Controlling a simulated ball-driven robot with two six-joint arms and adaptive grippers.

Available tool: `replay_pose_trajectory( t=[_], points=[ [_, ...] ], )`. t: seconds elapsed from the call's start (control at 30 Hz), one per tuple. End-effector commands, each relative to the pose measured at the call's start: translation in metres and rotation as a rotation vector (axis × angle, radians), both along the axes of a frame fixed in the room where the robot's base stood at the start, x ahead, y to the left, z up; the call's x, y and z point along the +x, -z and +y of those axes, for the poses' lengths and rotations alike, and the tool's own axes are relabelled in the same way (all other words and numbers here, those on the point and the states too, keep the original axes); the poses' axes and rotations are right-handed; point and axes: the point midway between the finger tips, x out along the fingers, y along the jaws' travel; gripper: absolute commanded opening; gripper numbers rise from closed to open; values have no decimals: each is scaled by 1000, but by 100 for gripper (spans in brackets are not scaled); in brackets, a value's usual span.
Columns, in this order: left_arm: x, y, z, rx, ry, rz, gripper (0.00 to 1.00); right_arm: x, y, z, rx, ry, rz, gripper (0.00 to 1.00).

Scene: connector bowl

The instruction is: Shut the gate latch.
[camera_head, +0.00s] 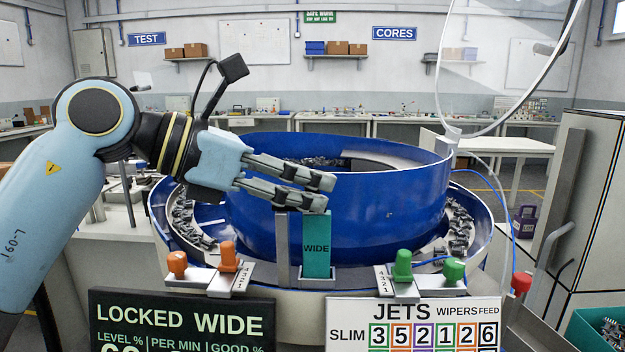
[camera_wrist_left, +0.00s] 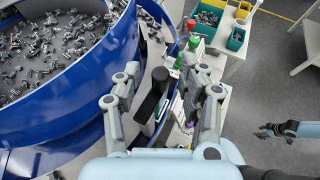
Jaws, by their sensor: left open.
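A teal block marked WIDE (camera_head: 317,258) stands upright at the front of the blue bowl, beside a grey upright post (camera_head: 281,250). I cannot tell for sure which part is the gate latch. My left gripper (camera_head: 322,194) is open, its fingers pointing right just above the tops of the post and the block. In the left wrist view its two fingers (camera_wrist_left: 160,75) are spread, with a black upright piece (camera_wrist_left: 150,103) showing between them; contact is unclear. My right gripper (camera_wrist_left: 264,132) is at the right of that view, too small to judge.
The blue bowl (camera_head: 400,205) holds many small dark parts. Orange knobs (camera_head: 228,257) and green knobs (camera_head: 403,265) stand either side of the block. A black sign (camera_head: 180,318) reads LOCKED WIDE. A white JETS board (camera_head: 413,320) is to its right, with a red knob (camera_head: 521,282) beyond.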

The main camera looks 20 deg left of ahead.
Motion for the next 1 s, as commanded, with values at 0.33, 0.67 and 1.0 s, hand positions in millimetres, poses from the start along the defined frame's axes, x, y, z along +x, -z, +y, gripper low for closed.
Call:
replay_pose_trajectory(
  t=[0.33,0.67,1.0],
  points=[
    [9,6,-11,1,1,0,42,0,-2,0,0,0,0,42],
    [9,6,-11,1,2,1,21,0,-2,0,0,0,0,42],
    [9,5,-11,1,-8,-2,0,0,-2,0,0,0,-1,42]
  ],
)
